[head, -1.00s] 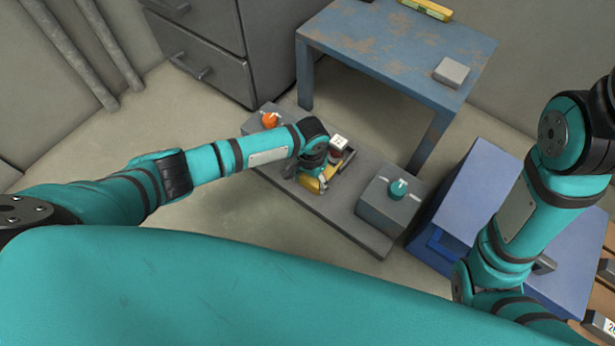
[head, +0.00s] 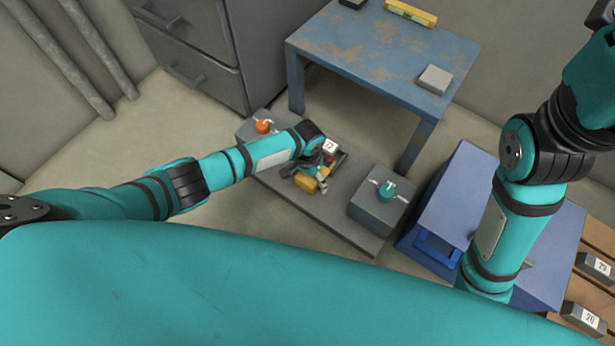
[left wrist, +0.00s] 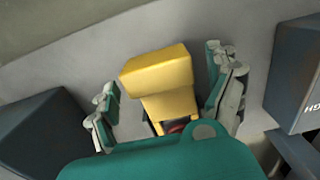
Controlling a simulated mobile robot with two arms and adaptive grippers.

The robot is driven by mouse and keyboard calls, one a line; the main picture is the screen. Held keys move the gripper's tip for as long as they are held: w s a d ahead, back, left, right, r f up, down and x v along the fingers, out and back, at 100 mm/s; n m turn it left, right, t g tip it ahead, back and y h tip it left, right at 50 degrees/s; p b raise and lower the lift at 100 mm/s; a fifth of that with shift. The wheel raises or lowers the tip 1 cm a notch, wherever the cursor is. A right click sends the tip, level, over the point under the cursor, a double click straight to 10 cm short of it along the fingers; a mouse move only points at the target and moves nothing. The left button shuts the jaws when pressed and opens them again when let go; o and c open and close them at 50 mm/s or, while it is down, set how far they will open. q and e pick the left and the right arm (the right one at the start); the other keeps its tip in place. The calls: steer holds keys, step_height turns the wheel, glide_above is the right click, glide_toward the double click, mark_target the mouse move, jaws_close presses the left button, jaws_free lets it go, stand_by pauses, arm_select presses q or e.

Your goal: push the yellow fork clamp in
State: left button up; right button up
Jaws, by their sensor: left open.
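The yellow fork clamp (head: 307,183) is on the low grey plate (head: 345,220), in front of a dark tray-like holder with a white-topped, numbered piece. In the left wrist view, the clamp (left wrist: 160,82) is a yellow block with its narrower part reaching toward a small red piece. My left gripper (head: 316,168) is over the clamp's far side in the head view. In the left wrist view, my left gripper's (left wrist: 164,88) fingers are open, one on each side of the clamp with visible gaps. The clamp's inner end is hidden. My right gripper is out of view.
A grey box with a teal knob (head: 387,190) stands right of the clamp; one with an orange knob (head: 263,126) stands left. A blue table (head: 375,55) is behind. A blue cabinet (head: 440,215) is at right. The floor between the plate and drawers is clear.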

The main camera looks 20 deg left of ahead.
arm_select(q)
steer(key=shift+s, duration=0.1)
step_height(320, 180, up, 12)
stand_by(0.5)
stand_by(0.5)
